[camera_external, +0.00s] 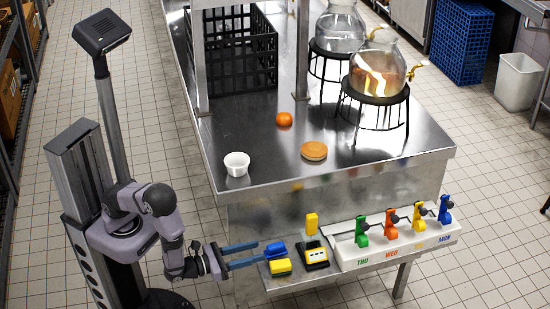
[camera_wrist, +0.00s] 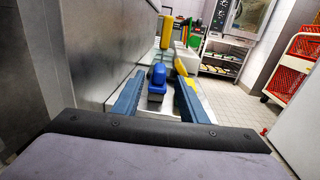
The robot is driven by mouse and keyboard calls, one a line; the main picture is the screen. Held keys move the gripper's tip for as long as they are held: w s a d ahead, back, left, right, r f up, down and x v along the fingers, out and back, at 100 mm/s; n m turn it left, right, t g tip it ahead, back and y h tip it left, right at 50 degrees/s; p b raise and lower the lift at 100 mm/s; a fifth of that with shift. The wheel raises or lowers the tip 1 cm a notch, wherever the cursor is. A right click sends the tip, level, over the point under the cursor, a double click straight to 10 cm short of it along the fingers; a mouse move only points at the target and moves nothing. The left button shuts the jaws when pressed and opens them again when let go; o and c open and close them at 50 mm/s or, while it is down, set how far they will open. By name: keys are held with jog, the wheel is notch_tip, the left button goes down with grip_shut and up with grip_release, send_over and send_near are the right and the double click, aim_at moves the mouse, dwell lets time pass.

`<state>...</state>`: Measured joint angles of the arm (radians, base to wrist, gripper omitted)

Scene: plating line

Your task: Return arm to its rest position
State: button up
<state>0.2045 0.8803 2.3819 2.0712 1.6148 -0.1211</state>
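My arm reaches out to the right from its column at the lower left of the external view. My gripper (camera_external: 262,251) has its two blue fingers spread apart with nothing clasped between them. In the wrist view, my gripper (camera_wrist: 159,79) is open, with gaps on both sides of a blue-topped item (camera_wrist: 158,74) ahead. In the external view, this blue item (camera_external: 275,249) is close to the fingertips on the low shelf; whether a finger touches it is unclear. A yellow-topped item (camera_external: 280,267) sits just in front of it.
The steel table (camera_external: 260,150) rises behind, holding a white bowl (camera_external: 237,163), an orange (camera_external: 284,119) and a bun (camera_external: 314,151). Floor left of my arm is clear.

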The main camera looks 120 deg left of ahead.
jog(key=shift+w+d+r+n+g+p, duration=0.4)
jog(key=shift+w+n+g+p, duration=0.1)
jog(key=shift+n+p, duration=0.35)
jog(key=s+d+f+n+g+h+b, duration=0.1)
jog(key=s+d+n+g+h, duration=0.5)
jog(key=s+n, duration=0.5)
jog(key=s+d+f+n+g+h+b, duration=0.1)
jog(key=s+d+n+g+h, duration=0.5)
jog(key=s+n, duration=0.5)
notch_tip(320, 180, up, 25)
jog(key=w+d+n+t+h+p, duration=0.1)
jog(key=w+n+p, duration=0.1)
jog(key=p, duration=2.2)
jog(key=shift+w+t+h+p, duration=0.15)
jog(key=shift+t+h+p, duration=0.15)
jog(key=shift+p, duration=0.05)
